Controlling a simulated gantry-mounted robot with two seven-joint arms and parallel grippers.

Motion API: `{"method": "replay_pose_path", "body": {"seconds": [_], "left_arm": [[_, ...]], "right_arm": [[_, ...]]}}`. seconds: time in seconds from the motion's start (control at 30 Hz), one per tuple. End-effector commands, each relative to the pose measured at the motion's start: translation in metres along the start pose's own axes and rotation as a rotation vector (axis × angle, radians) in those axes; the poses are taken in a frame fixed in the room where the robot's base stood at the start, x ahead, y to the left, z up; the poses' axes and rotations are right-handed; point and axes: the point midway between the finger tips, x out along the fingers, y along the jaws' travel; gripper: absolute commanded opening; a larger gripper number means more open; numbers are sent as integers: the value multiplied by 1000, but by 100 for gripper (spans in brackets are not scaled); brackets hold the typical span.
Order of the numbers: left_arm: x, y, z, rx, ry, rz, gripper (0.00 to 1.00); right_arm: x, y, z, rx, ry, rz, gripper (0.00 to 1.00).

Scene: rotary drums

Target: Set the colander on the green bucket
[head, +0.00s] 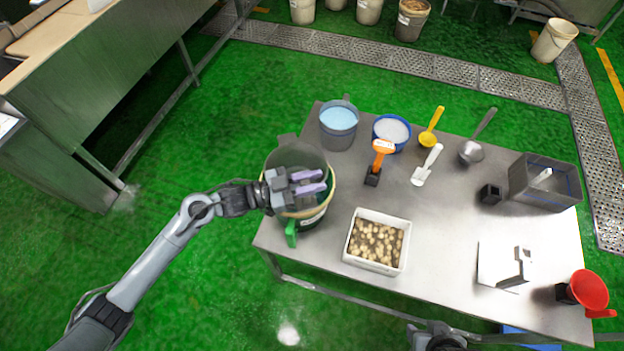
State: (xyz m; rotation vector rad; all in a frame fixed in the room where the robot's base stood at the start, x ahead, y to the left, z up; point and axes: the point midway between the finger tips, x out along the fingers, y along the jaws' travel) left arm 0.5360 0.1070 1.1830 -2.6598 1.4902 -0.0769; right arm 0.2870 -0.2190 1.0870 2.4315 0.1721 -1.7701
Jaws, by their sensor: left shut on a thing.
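The green bucket (330,199) stands at the left end of the metal table, with a pale rim and a green handle (291,233) at its front. A grey bowl-shaped colander (295,154) is at the bucket's mouth, mostly over its back part, with a tab at its far side. My left gripper (322,181), with purple finger pads, is over the bucket and shut on the colander. The gripper hides part of both, and I cannot tell whether the colander touches the rim. Only a dark part of my right arm shows at the bottom edge; its fingers are out of sight.
A bucket of blue contents (338,119) and a blue-rimmed bowl (391,130) stand behind. An orange-handled tool (382,148), scoops and a ladle lie mid-table. A white tray (349,258) is close on the right. A grey bin (570,185) and red funnel (590,289) are far right.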

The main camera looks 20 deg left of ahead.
Motion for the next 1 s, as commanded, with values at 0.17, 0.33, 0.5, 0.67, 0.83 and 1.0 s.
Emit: {"method": "replay_pose_path", "body": {"seconds": [0.17, 0.33, 0.5, 0.67, 0.83, 1.0], "left_arm": [[0, 0, 5, 1, 2, 0, 0], [0, 1, 9, 1, 2, 0, 0], [0, 1, 13, 1, 2, 0, 0], [0, 2, 17, 1, 2, 0, 0], [0, 2, 21, 1, 2, 0, 0], [0, 3, 25, 1, 2, 0, 0]], "right_arm": [[4, 0, 1, -2, 0, 2, 43], [6, 0, 2, -2, 0, 1, 43], [9, 0, 3, 0, 0, 0, 43], [11, -1, 3, 4, 0, -3, 43], [14, -2, 4, 7, 1, -5, 43], [16, -2, 5, 8, 1, -6, 43]]}}
